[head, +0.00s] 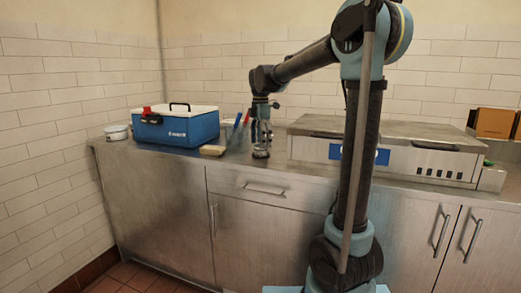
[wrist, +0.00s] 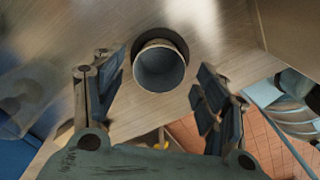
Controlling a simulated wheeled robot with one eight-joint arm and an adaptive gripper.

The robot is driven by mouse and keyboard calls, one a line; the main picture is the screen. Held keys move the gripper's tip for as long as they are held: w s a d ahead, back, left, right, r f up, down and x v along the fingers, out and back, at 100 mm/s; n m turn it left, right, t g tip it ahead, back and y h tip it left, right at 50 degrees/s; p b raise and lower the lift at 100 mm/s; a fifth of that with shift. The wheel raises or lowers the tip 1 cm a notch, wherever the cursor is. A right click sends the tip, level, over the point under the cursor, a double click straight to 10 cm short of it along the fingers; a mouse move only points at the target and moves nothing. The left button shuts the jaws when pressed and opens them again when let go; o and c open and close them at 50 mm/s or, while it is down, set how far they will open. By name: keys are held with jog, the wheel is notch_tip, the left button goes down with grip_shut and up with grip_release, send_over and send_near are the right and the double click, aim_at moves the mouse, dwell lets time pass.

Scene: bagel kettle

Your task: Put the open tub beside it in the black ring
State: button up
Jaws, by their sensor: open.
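In the wrist view a grey, round, open tub (wrist: 160,72) lies between the two fingers of my gripper (wrist: 160,82). The dark rim of the black ring (wrist: 158,36) shows around its far side. The tub appears to stand in or over the ring; I cannot tell if it is fully seated. The fingers are apart, with a gap to the tub on both sides. In the head view my gripper (head: 262,136) points down over the counter, just above the small dark ring (head: 260,154). The tub is hard to make out there.
A blue cooler (head: 176,130) with a white lid stands left on the steel counter (head: 165,160). A white tub (head: 116,132) is beside it. A wooden block (head: 212,150) and upright utensils (head: 240,124) are near my gripper. A steel appliance (head: 432,160) stands to the right.

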notch_tip(320, 180, up, 9)
dwell(0.3)
jog(key=shift+f, duration=0.1)
